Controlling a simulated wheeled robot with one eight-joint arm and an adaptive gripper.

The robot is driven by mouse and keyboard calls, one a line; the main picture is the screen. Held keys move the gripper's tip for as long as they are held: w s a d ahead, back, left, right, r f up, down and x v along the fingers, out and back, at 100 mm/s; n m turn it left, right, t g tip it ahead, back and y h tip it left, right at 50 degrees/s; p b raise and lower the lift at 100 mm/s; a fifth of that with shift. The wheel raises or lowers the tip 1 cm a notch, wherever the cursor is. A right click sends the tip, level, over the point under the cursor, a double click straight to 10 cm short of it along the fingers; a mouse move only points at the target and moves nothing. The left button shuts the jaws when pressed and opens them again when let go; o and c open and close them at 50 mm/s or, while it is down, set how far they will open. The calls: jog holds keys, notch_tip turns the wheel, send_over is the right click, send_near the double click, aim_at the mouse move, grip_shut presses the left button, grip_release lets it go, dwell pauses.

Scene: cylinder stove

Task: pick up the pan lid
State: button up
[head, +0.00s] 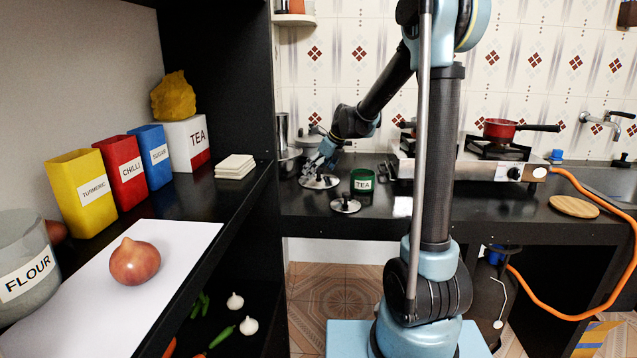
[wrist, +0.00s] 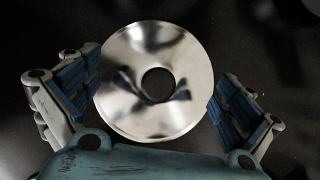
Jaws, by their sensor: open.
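A round, shiny silver pan lid (head: 322,184) lies flat on the black counter, directly below my gripper (head: 321,163). In the wrist view the lid (wrist: 186,62) is seen from above with its dark round knob (wrist: 158,84) at the centre. My gripper (wrist: 156,103) is open, with one blue-padded finger on each side of the lid, and nothing is held. The height left between the fingertips and the lid is hard to judge. A smaller lid with a black knob (head: 345,204) lies nearer the counter's front edge.
Metal pots (head: 289,160) stand behind to the left. The stove (head: 468,168) with a red pan (head: 499,129) is to the right. A black shelf wall (head: 262,110) bounds the left.

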jog(key=shift+s, duration=0.1)
jog(key=c, duration=1.7)
jog(key=shift+r, duration=0.1)
